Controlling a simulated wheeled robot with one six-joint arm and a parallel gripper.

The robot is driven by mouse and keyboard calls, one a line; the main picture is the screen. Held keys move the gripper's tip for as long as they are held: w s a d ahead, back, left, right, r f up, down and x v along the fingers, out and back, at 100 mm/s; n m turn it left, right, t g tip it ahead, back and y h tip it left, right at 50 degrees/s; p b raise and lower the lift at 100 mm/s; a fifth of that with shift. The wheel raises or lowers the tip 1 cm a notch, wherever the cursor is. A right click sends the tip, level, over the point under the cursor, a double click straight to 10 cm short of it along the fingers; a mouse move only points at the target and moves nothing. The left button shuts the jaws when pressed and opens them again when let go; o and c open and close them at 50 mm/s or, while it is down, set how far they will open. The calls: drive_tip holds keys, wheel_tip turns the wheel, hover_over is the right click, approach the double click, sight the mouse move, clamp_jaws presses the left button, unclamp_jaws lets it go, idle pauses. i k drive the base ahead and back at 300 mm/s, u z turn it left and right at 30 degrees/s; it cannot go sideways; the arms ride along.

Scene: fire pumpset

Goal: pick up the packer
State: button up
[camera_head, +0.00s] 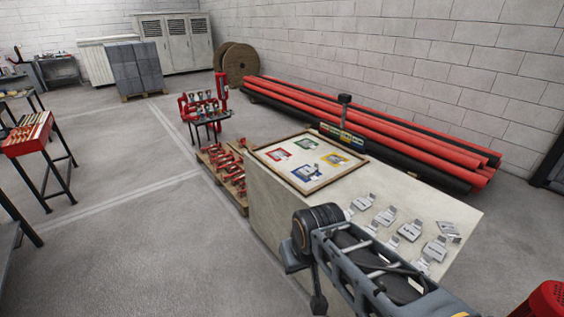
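Several flat grey metal plates with tabs, which look like the packers, lie loose on the right part of the pale table (276,213). One plate (410,231) lies near the middle of the group, another (386,215) is to its left, and one (435,248) is to its right. A plate (449,229) at the right edge of the group looks tilted or stacked. I cannot tell which one is meant. My arm crosses the near side of the table and partly hides the closest plates. I cannot make out my gripper's fingers in this view.
A wood-framed board (262,158) with red, green, blue and yellow patches lies on the table's left part. A dark post stands behind it. Red and black pipes (400,135) lie along the wall. A pallet of red parts (226,172) is left of the table. Open floor lies further left.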

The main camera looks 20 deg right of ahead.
sight(393, 243)
drive_tip(key=z, duration=0.8)
drive_tip(key=k, duration=0.6)
drive_tip(key=z, duration=0.55)
drive_tip(key=i, duration=0.5)
drive_tip(key=z, duration=0.05)
drive_tip(key=k, duration=0.55)
drive_tip(key=u, duration=0.55)
drive_tip(key=i, duration=1.1)
drive_tip(key=z, duration=0.55)
